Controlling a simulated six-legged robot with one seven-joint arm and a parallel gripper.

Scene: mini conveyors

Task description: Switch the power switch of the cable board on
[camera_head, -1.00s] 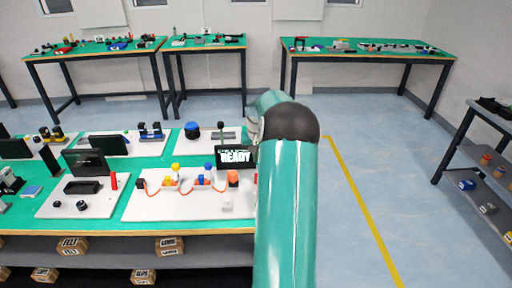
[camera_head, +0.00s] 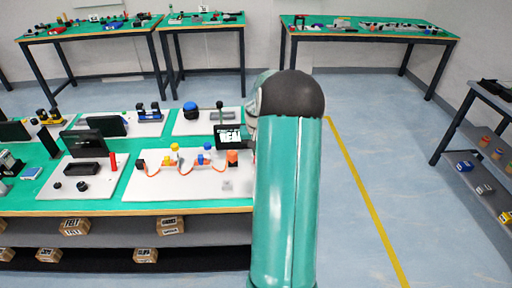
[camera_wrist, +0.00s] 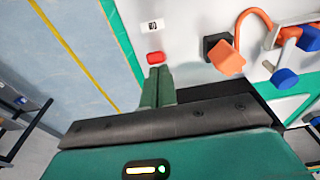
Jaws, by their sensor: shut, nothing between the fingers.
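The cable board (camera_head: 150,192) is a white panel at the front of the near green table. It carries orange cable with yellow, blue and orange plugs (camera_head: 205,158); in the wrist view an orange plug (camera_wrist: 228,57) and blue plugs lie at the upper right. A small red part (camera_wrist: 155,58), which looks like the power switch, sits on the white panel in the wrist view. My gripper (camera_wrist: 158,72) is shut and empty, its green fingertips just short of the red part; I cannot tell if they touch. In the head view my arm hides the gripper and the red part.
A small black screen (camera_head: 231,136) with white lettering stands behind the board. Another white panel (camera_head: 100,188) with a dark screen is to its left. A shelf (camera_head: 470,145) stands at right. Blue floor with a yellow line (camera_head: 365,200) is clear right of my arm.

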